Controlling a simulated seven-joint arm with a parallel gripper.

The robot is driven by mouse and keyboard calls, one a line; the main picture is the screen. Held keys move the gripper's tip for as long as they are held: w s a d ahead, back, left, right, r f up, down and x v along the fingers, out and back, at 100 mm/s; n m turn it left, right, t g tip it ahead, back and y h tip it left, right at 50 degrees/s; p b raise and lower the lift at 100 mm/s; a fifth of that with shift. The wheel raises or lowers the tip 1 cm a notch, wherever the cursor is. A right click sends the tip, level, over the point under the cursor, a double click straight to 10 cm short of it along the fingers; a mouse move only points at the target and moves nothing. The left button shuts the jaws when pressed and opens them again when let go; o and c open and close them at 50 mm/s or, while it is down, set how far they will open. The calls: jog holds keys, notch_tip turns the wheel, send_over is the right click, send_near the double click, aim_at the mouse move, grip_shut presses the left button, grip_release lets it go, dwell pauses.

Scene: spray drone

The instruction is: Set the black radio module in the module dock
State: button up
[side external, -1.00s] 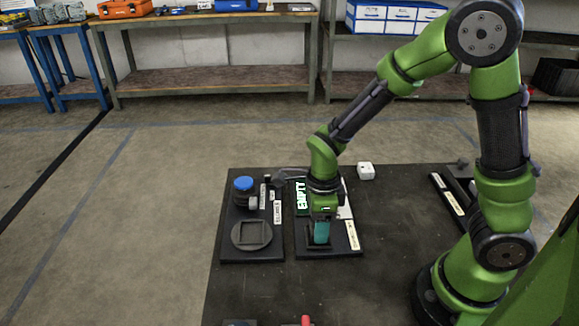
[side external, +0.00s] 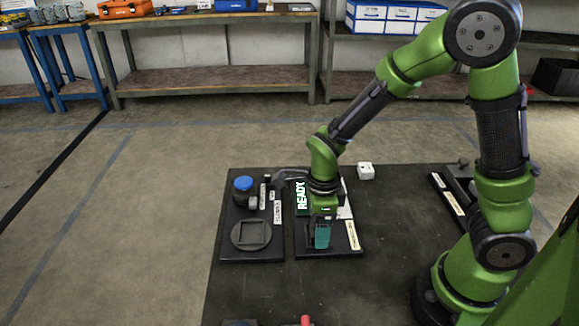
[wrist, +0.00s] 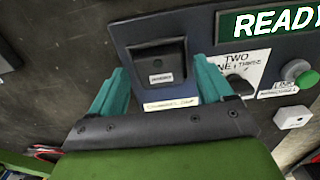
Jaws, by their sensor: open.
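The black radio module (wrist: 158,66) sits in the module dock on the right-hand dark panel (side external: 341,249), looking seated in the wrist view; its lower edge carries a small white label. In the side view my gripper hides it. My gripper (wrist: 161,80) is open, its teal fingers apart on the left and right sides of the module. In the side view my gripper (side external: 321,238) is low over the front of that panel. The panel's lit display (wrist: 272,20) reads READY; it also shows in the side view (side external: 301,195).
A second dark panel (side external: 268,256) lies to the left, with a blue-capped container (side external: 243,187) and a grey round piece with a square opening (side external: 234,236). A white block (side external: 365,171) stands behind right. The wrist view shows a knob and a green button (wrist: 296,70). The mat's front is mostly clear.

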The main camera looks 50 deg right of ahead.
notch_tip(320, 180, up, 11)
notch_tip(320, 180, up, 6)
jog(key=n+t+y, duration=0.2)
jog(key=n+t, duration=0.1)
jog(key=n, duration=0.6)
send_over(330, 242)
jog(key=s+r+n+t, duration=0.4)
jog(key=n, duration=1)
jog(key=shift+d+r, duration=0.15)
jog(key=shift+d, duration=0.2)
